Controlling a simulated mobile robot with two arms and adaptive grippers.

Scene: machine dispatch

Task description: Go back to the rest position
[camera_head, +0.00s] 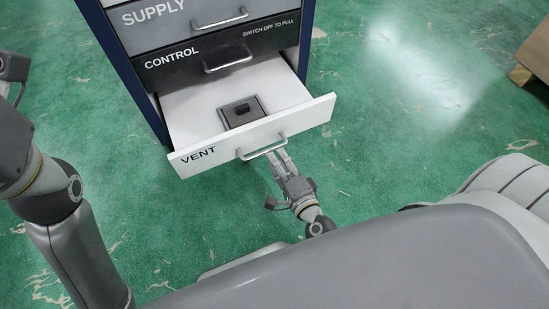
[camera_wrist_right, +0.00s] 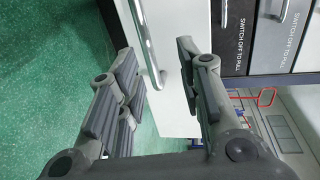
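The drawer marked VENT (camera_head: 197,156) is pulled out of the dark blue cabinet (camera_head: 133,78). A dark square unit with a raised black block (camera_head: 242,111) sits inside it. My right gripper (camera_head: 281,158) is low in front of the drawer, close to its metal handle (camera_head: 262,150). In the right wrist view, the fingers are spread apart and the handle (camera_wrist_right: 149,45) shows between them, not clamped. Whether a finger touches the handle I cannot tell. My left arm is at the left edge of the head view; its gripper is not clearly seen.
The CONTROL drawer (camera_head: 180,66) and the SUPPLY drawer (camera_head: 184,25) above are shut. Green floor (camera_head: 400,120) lies free to the right of the cabinet. A brown box (camera_head: 535,55) stands at the far right edge.

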